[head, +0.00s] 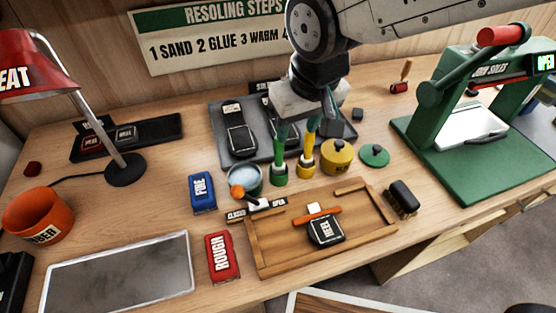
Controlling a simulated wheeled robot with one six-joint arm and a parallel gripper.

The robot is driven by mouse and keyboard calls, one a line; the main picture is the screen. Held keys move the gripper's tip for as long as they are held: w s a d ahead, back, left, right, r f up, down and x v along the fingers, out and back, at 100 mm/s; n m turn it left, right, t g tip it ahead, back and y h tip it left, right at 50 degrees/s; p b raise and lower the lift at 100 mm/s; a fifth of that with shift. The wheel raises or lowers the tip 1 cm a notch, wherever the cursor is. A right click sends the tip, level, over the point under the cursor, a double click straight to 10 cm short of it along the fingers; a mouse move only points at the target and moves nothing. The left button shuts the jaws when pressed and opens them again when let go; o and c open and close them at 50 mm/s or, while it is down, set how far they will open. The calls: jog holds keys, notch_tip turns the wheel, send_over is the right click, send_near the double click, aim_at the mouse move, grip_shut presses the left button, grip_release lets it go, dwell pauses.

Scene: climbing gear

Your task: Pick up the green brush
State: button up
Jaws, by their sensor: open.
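The green brush (281,148) stands upright in a green holder (279,175) near the middle of the bench. A yellow brush (309,137) stands just to its right in a yellow holder (306,166). My gripper (312,122) is open and points down over this pair. Its pale body overlaps the tops of both handles in the picture. I cannot tell whether a finger touches either brush. The gripper looks empty, and the fingers are partly hard to make out.
A yellow pot (337,158) and green lid (374,156) are right of the brushes. A grey pot (245,180) is left. A wooden tray (262,254) lies in front, a dark mat (221,121) behind. A green press (480,175) stands right, a red lamp (35,65) left.

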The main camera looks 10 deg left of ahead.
aim_at(278, 153)
jog(key=shift+n, duration=0.3)
jog(key=a, duration=0.1)
jog(key=a+f, duration=0.1)
jog(key=s+a+f, duration=0.1)
jog(key=shift+a, duration=0.3)
jog(key=x, duration=0.7)
jog(key=shift+d, duration=0.35)
grip_shut()
